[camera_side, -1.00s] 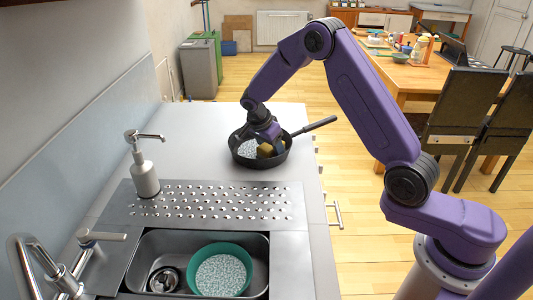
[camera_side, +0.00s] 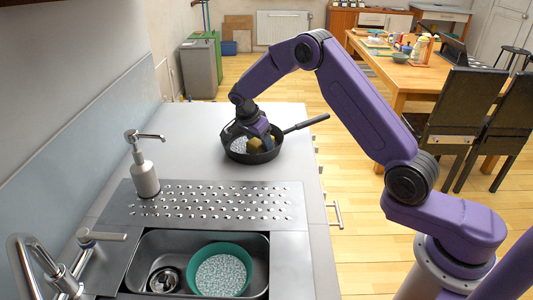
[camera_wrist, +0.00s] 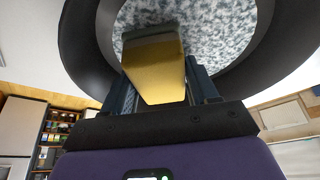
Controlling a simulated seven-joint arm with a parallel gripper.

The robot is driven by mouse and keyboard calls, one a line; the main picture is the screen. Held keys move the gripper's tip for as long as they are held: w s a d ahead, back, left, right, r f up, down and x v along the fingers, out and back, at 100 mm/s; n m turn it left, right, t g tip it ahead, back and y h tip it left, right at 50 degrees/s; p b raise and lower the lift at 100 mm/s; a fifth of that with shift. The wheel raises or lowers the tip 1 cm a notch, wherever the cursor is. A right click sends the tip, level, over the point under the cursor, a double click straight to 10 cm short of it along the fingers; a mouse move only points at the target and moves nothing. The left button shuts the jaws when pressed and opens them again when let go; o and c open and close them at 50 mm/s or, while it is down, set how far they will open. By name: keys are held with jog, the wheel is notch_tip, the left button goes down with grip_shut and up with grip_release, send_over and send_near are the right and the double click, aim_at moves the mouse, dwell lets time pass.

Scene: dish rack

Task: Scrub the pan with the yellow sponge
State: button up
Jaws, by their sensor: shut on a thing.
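The black pan (camera_side: 262,157) stands on the grey counter in the side view, its handle pointing to the upper right. Its inside holds a speckled white-grey layer (camera_side: 238,145). My gripper (camera_side: 256,143) is low inside the pan and shut on the yellow sponge (camera_side: 266,143). In the wrist view the sponge (camera_wrist: 156,68) sits between the fingers of my gripper (camera_wrist: 158,92), with the pan's speckled bottom (camera_wrist: 225,30) behind it and the dark pan wall (camera_wrist: 78,45) around. Whether the sponge touches the pan bottom is hard to tell.
A soap dispenser (camera_side: 145,170) stands on the perforated drainboard (camera_side: 225,203). The sink (camera_side: 258,243) holds a green bowl (camera_side: 247,256) with speckled contents. A tap (camera_side: 40,262) is at the lower left. The counter (camera_side: 185,125) left of the pan is clear.

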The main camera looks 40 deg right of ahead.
aim_at(277, 149)
jog(key=shift+s+d, duration=0.15)
jog(key=shift+s, duration=1.5)
jog(key=shift+s+d, duration=0.1)
jog(key=shift+s, duration=1.55)
jog(key=shift+w+a+f, duration=0.1)
jog(key=shift+w+a, duration=0.1)
jog(key=shift+w, duration=1.8)
jog(key=shift+w+a, duration=0.15)
jog(key=shift+w, duration=1.85)
jog(key=shift+s+d+r, duration=0.1)
jog(key=shift+s+r, duration=0.1)
jog(key=shift+s, duration=0.45)
jog(key=shift+s+d+r, duration=0.1)
jog(key=shift+s+r, duration=0.05)
jog(key=shift+s, duration=0.55)
jog(key=shift+s+r, duration=0.2)
jog(key=shift+s, duration=0.45)
jog(key=shift+r, duration=5.1)
